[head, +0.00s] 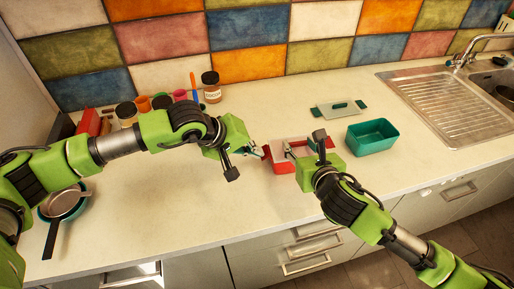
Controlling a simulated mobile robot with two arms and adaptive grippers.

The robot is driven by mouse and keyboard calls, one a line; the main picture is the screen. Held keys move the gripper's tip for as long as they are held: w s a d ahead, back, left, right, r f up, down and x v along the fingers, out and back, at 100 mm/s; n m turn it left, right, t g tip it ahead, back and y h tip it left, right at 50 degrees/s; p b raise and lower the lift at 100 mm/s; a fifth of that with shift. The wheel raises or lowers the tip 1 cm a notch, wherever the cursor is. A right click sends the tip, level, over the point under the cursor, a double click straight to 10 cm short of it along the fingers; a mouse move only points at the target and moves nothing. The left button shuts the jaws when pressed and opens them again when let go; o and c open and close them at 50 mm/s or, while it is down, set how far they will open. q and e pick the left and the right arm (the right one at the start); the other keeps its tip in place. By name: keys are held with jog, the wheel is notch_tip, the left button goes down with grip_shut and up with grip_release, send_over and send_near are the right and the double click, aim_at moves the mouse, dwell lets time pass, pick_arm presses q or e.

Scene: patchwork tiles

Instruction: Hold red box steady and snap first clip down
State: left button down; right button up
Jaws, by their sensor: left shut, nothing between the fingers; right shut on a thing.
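The red box (282,168) sits on the worktop between my two grippers, with a pale lid on top and red at its sides. My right gripper (290,152) is shut on the box at its right part, and its body hides much of that side. My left gripper (256,153) is shut and empty at the box's left end, very close to it. I cannot tell whether it touches a clip. The clips are too small to make out.
A teal open box (372,137) stands to the right, with its clear lid (338,109) lying behind it. Jars, including a dark-lidded one (211,87), line the wall. A pan (64,205) lies at far left. The front middle worktop is clear.

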pick_arm(q)
jog(key=h, duration=0.1)
jog(key=f+t+h, duration=0.1)
jog(key=h, duration=0.2)
jog(key=shift+a+f+n+t, duration=0.2)
jog(key=shift+f+n+t, duration=0.1)
jog(key=shift+f+n, duration=0.1)
jog(key=shift+d+f, duration=0.1)
jog(key=shift+f, duration=0.2)
jog(key=shift+r, duration=0.15)
jog(key=shift+r, duration=0.7)
jog(key=shift+a+f, duration=0.1)
jog(key=shift+a, duration=0.25)
jog(key=s+a, duration=0.2)
jog(key=a, duration=0.2)
jog(key=s+a, duration=0.2)
jog(key=a, duration=0.1)
jog(key=s+a+f, duration=0.1)
jog(key=s+a, duration=0.1)
jog(key=a, duration=0.2)
jog(key=shift+s+a, duration=0.15)
jog(key=shift+a, duration=0.15)
